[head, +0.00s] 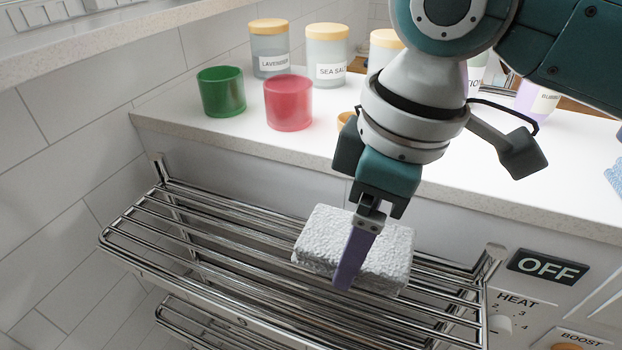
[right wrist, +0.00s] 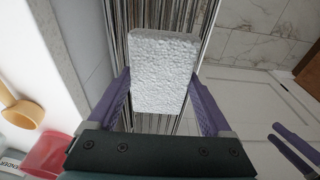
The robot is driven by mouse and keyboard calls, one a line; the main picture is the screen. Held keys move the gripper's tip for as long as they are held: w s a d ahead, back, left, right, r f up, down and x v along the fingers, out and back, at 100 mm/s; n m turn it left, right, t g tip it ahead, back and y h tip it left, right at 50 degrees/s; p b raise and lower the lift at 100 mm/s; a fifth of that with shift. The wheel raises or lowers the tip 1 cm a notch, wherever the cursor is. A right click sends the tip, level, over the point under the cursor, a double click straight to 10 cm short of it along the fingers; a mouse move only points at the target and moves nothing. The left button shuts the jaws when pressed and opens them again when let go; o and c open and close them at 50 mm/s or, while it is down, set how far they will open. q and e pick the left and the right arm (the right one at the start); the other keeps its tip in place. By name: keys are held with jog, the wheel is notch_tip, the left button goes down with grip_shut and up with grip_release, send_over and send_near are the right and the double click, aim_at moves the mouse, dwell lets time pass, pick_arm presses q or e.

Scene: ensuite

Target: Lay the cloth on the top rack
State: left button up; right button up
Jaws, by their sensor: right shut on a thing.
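The cloth (head: 392,252) is a thick, white, rough-textured folded block. My right gripper (head: 352,262) is shut on it from above, with a purple finger down its near side. The cloth is over the right half of the chrome top rack (head: 150,232); I cannot tell whether it touches the bars. In the right wrist view the cloth (right wrist: 163,75) sits between both purple fingers, with the rack bars behind it. Two purple finger-like pieces at that view's right edge look like my left gripper (right wrist: 293,148); their opening is unclear.
A lower rack (head: 190,322) is beneath. The white counter behind holds a green cup (head: 221,92), a red cup (head: 288,103) and several lidded jars (head: 327,55). A heater panel with an OFF display (head: 547,267) stands right. The top rack's left half is bare.

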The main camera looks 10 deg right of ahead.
jog(key=shift+f+b, duration=0.7)
jog(key=shift+f, duration=2.4)
jog(key=shift+f, duration=0.1)
jog(key=o, duration=1.1)
jog(key=shift+o, duration=0.2)
